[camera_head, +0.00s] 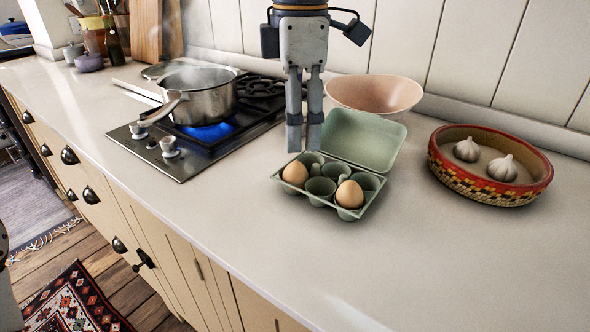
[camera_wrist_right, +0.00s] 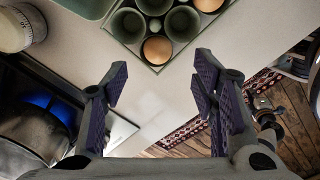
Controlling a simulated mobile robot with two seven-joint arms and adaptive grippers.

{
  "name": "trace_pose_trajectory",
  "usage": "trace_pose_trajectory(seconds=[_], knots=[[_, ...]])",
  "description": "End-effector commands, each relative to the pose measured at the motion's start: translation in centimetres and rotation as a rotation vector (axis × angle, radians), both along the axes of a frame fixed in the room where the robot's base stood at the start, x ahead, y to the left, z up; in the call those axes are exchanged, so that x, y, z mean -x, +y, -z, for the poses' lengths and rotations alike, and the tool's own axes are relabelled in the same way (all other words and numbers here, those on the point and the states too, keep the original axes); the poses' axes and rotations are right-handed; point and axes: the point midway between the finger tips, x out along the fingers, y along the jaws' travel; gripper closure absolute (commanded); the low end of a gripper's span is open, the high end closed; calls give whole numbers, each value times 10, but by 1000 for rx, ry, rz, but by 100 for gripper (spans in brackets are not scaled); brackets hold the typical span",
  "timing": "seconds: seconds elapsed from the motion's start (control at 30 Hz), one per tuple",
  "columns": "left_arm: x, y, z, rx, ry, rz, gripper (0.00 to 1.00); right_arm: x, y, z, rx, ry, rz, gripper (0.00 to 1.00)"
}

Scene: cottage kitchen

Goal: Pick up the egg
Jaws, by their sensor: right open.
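Two brown eggs sit in an open green egg carton (camera_head: 325,204) on the counter. One egg (camera_head: 295,173) is in the front-left cup and the other egg (camera_head: 350,194) is in the front-right cup. The other cups look empty. In the right wrist view the nearer egg (camera_wrist_right: 158,50) is at a carton corner, and the farther egg (camera_wrist_right: 208,4) is cut by the top edge. My right gripper (camera_head: 304,148) points down above the carton's left back part, near its raised lid (camera_head: 362,140). It also shows in the right wrist view (camera_wrist_right: 158,80), fingers apart and empty. My left gripper is out of view.
A pan (camera_head: 208,98) stands on the gas stove (camera_head: 180,165) at left, with a blue flame lit. A pink bowl (camera_head: 375,93) stands behind the carton. A patterned basket (camera_head: 470,187) holding garlic (camera_head: 502,168) is at right. The counter in front of the carton is clear.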

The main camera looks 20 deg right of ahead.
Motion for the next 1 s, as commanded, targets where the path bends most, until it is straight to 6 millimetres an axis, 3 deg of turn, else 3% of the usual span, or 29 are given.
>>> trace_pose_trajectory(seconds=[0.33,0.6,0.8,1.0], knots=[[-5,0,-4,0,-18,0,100,0,5,56,-1,1,2,47],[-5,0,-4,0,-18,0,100,-1,5,63,-1,-1,5,47],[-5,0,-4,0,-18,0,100,-1,5,63,-1,0,5,88],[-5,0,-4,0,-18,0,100,-1,5,63,-1,0,5,88]])
